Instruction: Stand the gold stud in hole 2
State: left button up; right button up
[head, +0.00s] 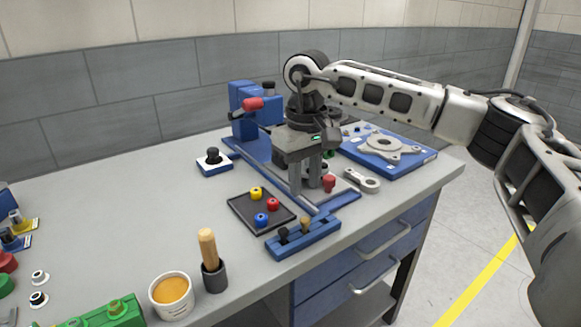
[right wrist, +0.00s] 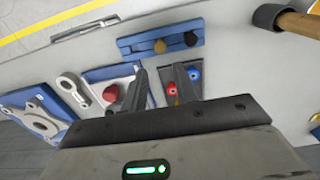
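The gold stud (head: 305,223) stands in the small blue rack (head: 322,235) at the front of the bench, beside a black-topped stud (head: 283,235). In the right wrist view the gold stud (right wrist: 160,46) and the rack (right wrist: 130,48) show near the top. My right gripper (head: 305,187) is over the blue fixture, beyond and above the rack, pointing down. In the right wrist view its two fingers (right wrist: 158,85) are apart with nothing between them. I cannot make out which hole is hole 2. My left gripper is out of view.
A dark tray (head: 241,205) with red, yellow and blue pieces lies left of the gripper. A red knob (head: 329,183) and a grey link (head: 362,180) are to its right. A blue plate with a grey bracket (head: 388,145) lies farther right. A wooden-handled tool (head: 208,248) stands at the front.

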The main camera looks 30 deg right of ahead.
aim_at(305, 219)
jog(key=f+b, duration=0.1)
jog(key=f, duration=0.1)
jog(key=f+b, duration=0.1)
jog(key=shift+s+f+b, duration=0.4)
notch_tip(305, 219, down, 3)
jog(key=shift+r+b, duration=0.15)
jog(key=shift+b, duration=0.7)
jog(key=shift+f, duration=0.5)
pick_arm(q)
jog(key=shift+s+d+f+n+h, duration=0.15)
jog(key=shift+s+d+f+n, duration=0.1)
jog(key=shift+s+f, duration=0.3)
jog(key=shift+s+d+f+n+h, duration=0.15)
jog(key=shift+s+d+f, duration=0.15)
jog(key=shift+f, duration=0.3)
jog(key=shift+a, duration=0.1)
pick_arm(e)
jog(key=shift+a, duration=0.1)
grip_shut()
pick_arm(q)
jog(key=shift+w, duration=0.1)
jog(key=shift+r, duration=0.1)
pick_arm(e)
jog(key=shift+r, duration=0.1)
